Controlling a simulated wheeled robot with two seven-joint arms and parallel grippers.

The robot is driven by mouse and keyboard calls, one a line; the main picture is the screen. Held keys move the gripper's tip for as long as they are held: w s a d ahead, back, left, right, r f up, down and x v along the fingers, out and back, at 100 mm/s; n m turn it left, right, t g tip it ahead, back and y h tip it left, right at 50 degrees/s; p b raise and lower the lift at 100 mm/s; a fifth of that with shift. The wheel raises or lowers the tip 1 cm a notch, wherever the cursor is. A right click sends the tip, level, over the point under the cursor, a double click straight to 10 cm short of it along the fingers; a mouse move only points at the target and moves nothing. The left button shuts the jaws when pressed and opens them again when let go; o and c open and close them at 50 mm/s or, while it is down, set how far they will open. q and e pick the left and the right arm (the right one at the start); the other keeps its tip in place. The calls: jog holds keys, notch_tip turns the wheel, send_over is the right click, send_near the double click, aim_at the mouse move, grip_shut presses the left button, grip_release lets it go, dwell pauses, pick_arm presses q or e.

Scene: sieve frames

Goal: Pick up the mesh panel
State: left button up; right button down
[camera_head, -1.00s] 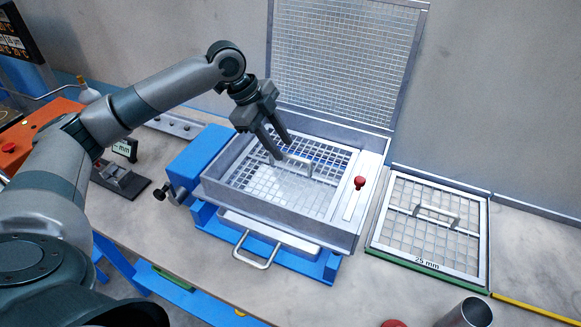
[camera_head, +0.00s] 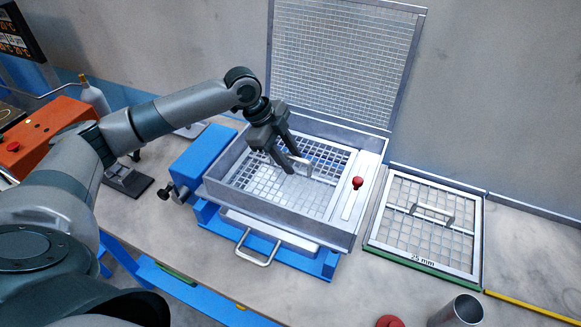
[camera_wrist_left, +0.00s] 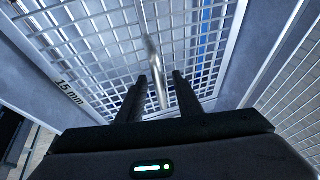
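A mesh panel (camera_head: 260,183) with a metal handle (camera_head: 303,161) lies inside the grey open box (camera_head: 285,215). In the left wrist view the mesh panel (camera_wrist_left: 115,45) carries a "15 mm" label on its frame, and its handle (camera_wrist_left: 156,75) runs up between the fingers. My left gripper (camera_head: 293,163) is open, pointing down at the handle, with its fingertips low over the mesh. In the wrist view the two fingers (camera_wrist_left: 161,88) stand apart, one on each side of the handle; I cannot tell whether either touches it. My right gripper is not in view.
The mesh lid (camera_head: 345,55) stands raised behind the box. A second panel (camera_head: 425,225) marked "25 mm" lies at the right. A red knob (camera_head: 357,183) is on the box's right edge. A metal cup (camera_head: 460,312) stands at the front right.

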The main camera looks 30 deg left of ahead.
pick_arm(q)
grip_shut()
jog(key=shift+r, duration=0.1)
dwell(1.4)
